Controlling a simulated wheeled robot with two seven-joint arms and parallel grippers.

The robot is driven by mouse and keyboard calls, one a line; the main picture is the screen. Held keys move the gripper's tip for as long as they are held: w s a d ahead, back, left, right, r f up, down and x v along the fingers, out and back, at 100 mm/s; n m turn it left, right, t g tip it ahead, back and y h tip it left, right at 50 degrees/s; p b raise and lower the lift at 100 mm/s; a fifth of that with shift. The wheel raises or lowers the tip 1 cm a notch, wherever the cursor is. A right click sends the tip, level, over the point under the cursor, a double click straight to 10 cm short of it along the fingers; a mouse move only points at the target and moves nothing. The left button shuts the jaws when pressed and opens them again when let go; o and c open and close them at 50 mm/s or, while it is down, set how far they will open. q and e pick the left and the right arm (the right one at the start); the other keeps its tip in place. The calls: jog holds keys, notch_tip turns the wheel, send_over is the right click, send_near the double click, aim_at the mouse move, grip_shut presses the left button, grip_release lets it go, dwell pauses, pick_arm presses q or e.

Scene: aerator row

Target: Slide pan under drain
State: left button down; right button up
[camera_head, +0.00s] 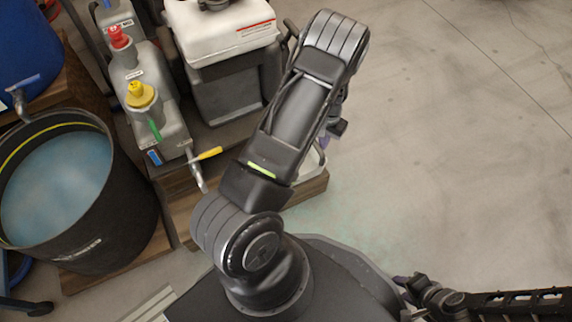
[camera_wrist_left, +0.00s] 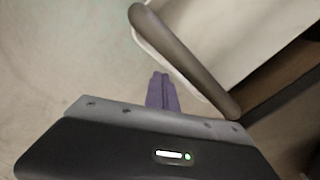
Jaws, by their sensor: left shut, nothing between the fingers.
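A white pan (camera_wrist_left: 230,35) with a thick grey handle bar (camera_wrist_left: 185,60) along its near side fills the upper right of the left wrist view. In the head view only a pale edge (camera_head: 314,164) shows beside my arm; the rest is hidden. My left gripper (camera_wrist_left: 161,84) is shut and empty, its purple fingers just left of the handle bar; contact cannot be told. In the head view it is mostly hidden behind my arm (camera_head: 324,142). A metal tap (camera_head: 197,174) with a yellow lever hangs from a grey jug. My right gripper (camera_head: 402,284) is at the lower right, its jaws unclear.
A black tub (camera_head: 112,225) of bluish liquid stands at the left. Grey jugs with red and yellow caps (camera_head: 141,94) and a white-topped container (camera_head: 221,30) stand on wooden supports (camera_head: 178,205). The concrete floor (camera_head: 460,150) to the right is clear.

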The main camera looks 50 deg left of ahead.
notch_tip(320, 180, down, 2)
jog(key=shift+f+b, duration=0.15)
jog(key=shift+b, duration=0.9)
